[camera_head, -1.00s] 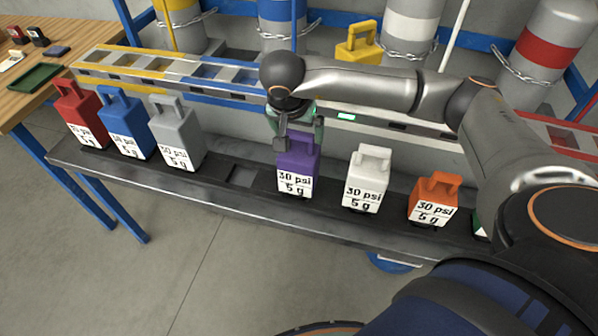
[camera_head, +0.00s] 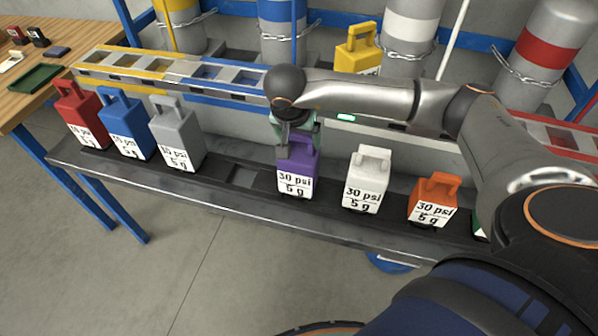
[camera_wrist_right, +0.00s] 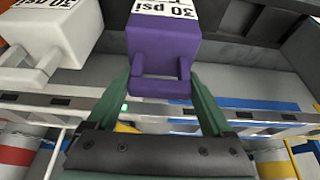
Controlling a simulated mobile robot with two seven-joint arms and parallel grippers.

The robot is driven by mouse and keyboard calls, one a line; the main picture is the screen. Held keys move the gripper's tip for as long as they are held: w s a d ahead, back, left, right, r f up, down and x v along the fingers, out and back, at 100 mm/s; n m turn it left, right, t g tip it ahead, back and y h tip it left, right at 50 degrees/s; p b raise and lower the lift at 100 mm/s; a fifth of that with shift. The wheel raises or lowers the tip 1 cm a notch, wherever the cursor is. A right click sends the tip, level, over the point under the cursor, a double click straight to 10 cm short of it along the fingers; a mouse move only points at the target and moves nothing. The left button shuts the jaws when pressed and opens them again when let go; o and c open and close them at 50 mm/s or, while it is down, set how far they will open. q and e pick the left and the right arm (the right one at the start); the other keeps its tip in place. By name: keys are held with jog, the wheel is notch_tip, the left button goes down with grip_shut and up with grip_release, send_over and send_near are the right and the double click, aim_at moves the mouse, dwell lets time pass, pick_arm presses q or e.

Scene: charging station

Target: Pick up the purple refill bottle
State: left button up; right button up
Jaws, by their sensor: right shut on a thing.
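The purple refill bottle (camera_head: 297,171) stands upright on the dark shelf, with a white label reading "30 psi 5 g". My right gripper (camera_head: 298,138) comes down from above and is shut on its handle. In the right wrist view the purple bottle (camera_wrist_right: 163,45) shows its handle between the two green fingers of the gripper (camera_wrist_right: 162,86). Part of the handle is hidden by the gripper in the head view. I cannot tell whether the bottle's base is clear of the shelf. My left gripper is not in view.
A white bottle (camera_head: 367,180) and an orange bottle (camera_head: 434,200) stand to the right. Red (camera_head: 80,113), blue (camera_head: 124,122) and grey bottles (camera_head: 177,133) stand to the left. An empty slot (camera_head: 243,176) lies beside the purple bottle. A rail (camera_head: 180,74) with yellow and blue sections runs behind.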

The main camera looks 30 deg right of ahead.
grip_shut()
jog(key=shift+w+r, duration=0.1)
jog(key=shift+r, duration=0.05)
jog(key=shift+r, duration=0.15)
